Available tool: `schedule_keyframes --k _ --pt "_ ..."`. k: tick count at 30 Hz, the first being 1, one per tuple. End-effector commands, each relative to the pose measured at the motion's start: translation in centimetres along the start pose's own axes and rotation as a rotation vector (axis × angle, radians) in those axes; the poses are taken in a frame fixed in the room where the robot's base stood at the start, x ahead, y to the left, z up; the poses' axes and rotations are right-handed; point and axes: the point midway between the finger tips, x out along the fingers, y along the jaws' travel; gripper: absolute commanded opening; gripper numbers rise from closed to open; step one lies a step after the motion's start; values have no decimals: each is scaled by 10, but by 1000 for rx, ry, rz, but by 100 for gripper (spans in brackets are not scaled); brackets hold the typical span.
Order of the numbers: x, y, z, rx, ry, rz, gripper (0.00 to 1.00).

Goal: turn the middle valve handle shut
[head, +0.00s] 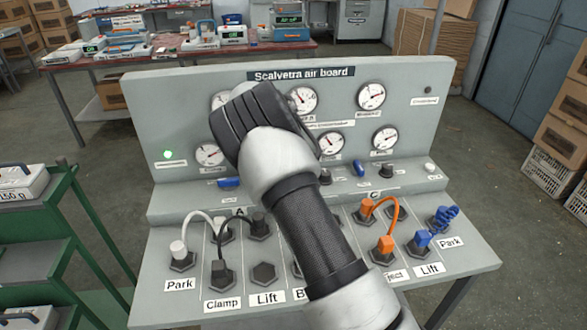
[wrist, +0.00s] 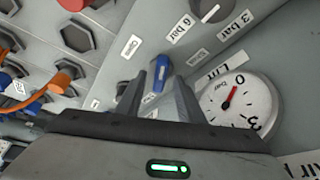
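In the wrist view a blue valve handle (wrist: 162,75) stands on the grey panel between small labels, slanted in the picture. My gripper (wrist: 160,85) is open, with one dark finger on each side of this handle. A gap shows beside the handle; I cannot tell how deep the fingers reach. In the head view my arm covers the gripper's fingers and the middle of the valve row. Blue handles show at the left (head: 229,183) and right (head: 358,168) of that row. The middle handle is hidden there, and the wrist view's handle is probably it.
The air board (head: 170,100) carries several gauges. A pressure gauge (wrist: 238,103) sits close right of my fingers in the wrist view. Black knobs (head: 386,171) stand along the ledge. Hoses with white, black, orange (head: 385,243) and blue (head: 422,240) plugs rise from the lower deck.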

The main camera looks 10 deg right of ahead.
Motion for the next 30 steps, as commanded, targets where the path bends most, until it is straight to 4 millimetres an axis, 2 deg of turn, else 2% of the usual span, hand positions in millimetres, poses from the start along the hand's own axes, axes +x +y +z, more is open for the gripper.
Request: schedule_keyframes --k 5,15,21,25,30 --pt "-25 -1 0 -1 1 -3 34" --pt "-109 -1 0 -1 0 -4 34" --pt "-149 0 0 0 0 -3 34" --pt "-164 0 0 0 0 -2 34" --pt "-172 0 0 0 0 -1 34"
